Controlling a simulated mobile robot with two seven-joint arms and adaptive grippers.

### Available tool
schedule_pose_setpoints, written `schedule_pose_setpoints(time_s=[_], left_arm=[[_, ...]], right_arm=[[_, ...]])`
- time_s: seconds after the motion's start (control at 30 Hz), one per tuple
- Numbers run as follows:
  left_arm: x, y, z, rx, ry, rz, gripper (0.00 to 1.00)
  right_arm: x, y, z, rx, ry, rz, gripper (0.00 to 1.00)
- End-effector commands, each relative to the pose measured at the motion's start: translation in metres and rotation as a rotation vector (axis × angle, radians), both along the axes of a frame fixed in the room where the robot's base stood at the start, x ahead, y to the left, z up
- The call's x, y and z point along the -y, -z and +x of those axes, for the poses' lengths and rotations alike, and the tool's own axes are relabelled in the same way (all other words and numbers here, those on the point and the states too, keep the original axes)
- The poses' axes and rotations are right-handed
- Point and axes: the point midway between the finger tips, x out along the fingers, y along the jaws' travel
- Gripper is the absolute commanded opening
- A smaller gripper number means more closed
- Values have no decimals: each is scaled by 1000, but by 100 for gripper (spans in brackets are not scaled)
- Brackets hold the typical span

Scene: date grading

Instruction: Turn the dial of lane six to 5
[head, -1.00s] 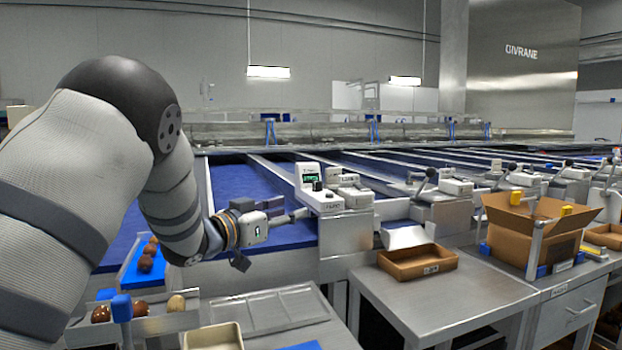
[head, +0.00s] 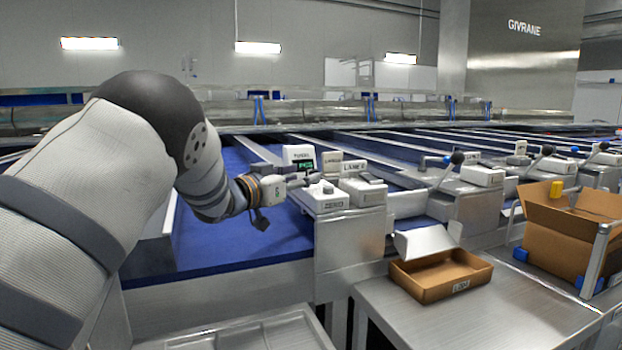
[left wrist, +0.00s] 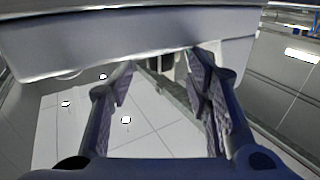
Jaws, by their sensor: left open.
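A pale control box (head: 333,203) with a label that seems to read "ZERO" stands at the end of the blue lane. A small unit with a green display (head: 300,154) stands behind it. A label beside it seems to read "LANE", its number too small to be sure. My left gripper (head: 304,180) comes in from the left, fingers at the box's top left. No dial shows clearly; the fingers may hide it. In the left wrist view the open fingers (left wrist: 164,62) reach up to a pale housing (left wrist: 120,35), with nothing clearly held between them.
An open brown tray (head: 440,282) sits on the steel table (head: 400,325) at front right. A cardboard box (head: 565,235) stands further right. More lane units with black-knobbed levers (head: 457,158) line the right. The blue lane bed (head: 230,240) lies below my left arm.

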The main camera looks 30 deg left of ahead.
Motion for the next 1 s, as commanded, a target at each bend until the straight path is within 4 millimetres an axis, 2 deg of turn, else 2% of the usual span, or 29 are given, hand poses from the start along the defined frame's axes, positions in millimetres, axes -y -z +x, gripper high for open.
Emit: schedule_pose_setpoints(time_s=[0.03, 0.2, 0.47, 0.5, 0.7, 0.87, 1.0], left_arm=[[3, 9, 11, -10, 1, 3, 45], [6, 4, 30, -6, 0, 1, 45], [7, -1, 33, 0, -1, -1, 45], [7, -1, 32, 0, -1, 0, 43], [7, -1, 32, 0, -1, 0, 0], [7, -4, 32, 4, -13, -1, 0], [11, -11, 31, 12, -124, -2, 0]], right_arm=[[0, 5, -5, -18, 0, 0, 0], [0, 9, -9, -33, 0, 0, 0], [0, 9, -9, -31, -1, 0, 0], [0, 9, -9, -31, -1, 0, 0], [0, 9, -9, -31, -1, 0, 0], [0, 7, -7, -24, -1, 0, 0], [0, -4, 4, 15, -1, 1, 0]])
